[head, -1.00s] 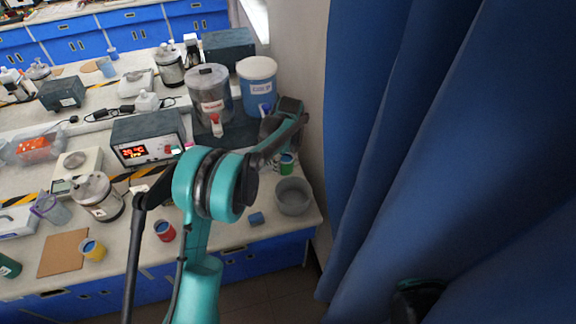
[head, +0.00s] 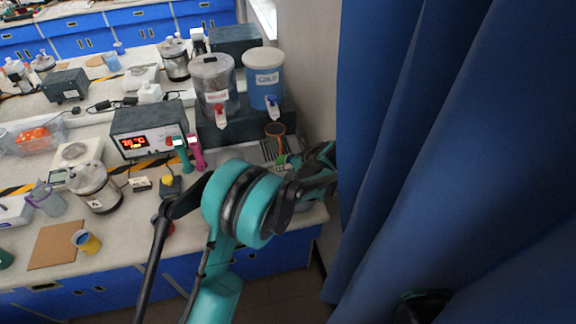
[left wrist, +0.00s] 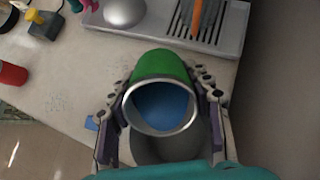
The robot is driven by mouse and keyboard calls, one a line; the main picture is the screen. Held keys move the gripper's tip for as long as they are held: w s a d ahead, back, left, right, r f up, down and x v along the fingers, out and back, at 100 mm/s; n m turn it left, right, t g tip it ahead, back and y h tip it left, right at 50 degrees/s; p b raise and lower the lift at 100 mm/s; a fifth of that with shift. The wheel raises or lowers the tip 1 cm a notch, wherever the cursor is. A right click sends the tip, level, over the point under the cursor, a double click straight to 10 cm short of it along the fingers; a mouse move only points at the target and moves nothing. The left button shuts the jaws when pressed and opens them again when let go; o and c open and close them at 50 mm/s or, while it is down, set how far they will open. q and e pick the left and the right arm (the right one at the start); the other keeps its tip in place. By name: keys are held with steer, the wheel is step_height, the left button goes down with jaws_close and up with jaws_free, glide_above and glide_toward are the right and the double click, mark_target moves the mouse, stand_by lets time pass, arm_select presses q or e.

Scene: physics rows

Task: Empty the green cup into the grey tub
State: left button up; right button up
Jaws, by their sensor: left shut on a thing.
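The green cup (left wrist: 162,65) is between the fingers of my left gripper (left wrist: 165,84), which is shut on it. Its pale rim faces the wrist camera, and blue contents show inside. In the head view only a bit of the green cup (head: 281,160) shows beside my left gripper (head: 298,168). The grey tub (left wrist: 160,151) lies just beyond the cup's rim in the left wrist view, partly hidden by the cup. In the head view my arm hides most of the tub. I cannot tell the cup's exact tilt or height. My right gripper does not show clearly.
A grey drip tray with slots (left wrist: 225,28) lies beyond the cup, with an orange thing (left wrist: 197,18) on it. Two dispensers (head: 264,80) stand behind. A blue curtain (head: 440,150) hangs at right.

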arm_select(q)
steer(key=t+y+b, duration=0.1)
steer(key=b, duration=0.1)
steer(key=f+t+y+b, duration=0.1)
steer(key=t+y+b, duration=0.1)
steer(key=shift+b, duration=0.4)
steer(key=t+y+b, duration=0.1)
steer(key=b, duration=0.1)
steer(key=r+t+y+b, duration=0.1)
steer(key=b, duration=0.2)
steer(key=t+y+b, duration=0.1)
steer(key=b, duration=0.1)
steer(key=shift+s+d+r+t+y, duration=0.3)
steer(key=shift+s+d, duration=0.05)
steer(key=shift+r+t+y+b, duration=0.2)
steer(key=shift+t+y+b, duration=0.1)
steer(key=shift+b, duration=0.5)
steer(key=shift+s+d+r+t+y, duration=0.15)
steer(key=shift+r+t+y, duration=0.15)
steer(key=shift+t+y, duration=0.1)
stand_by(0.6)
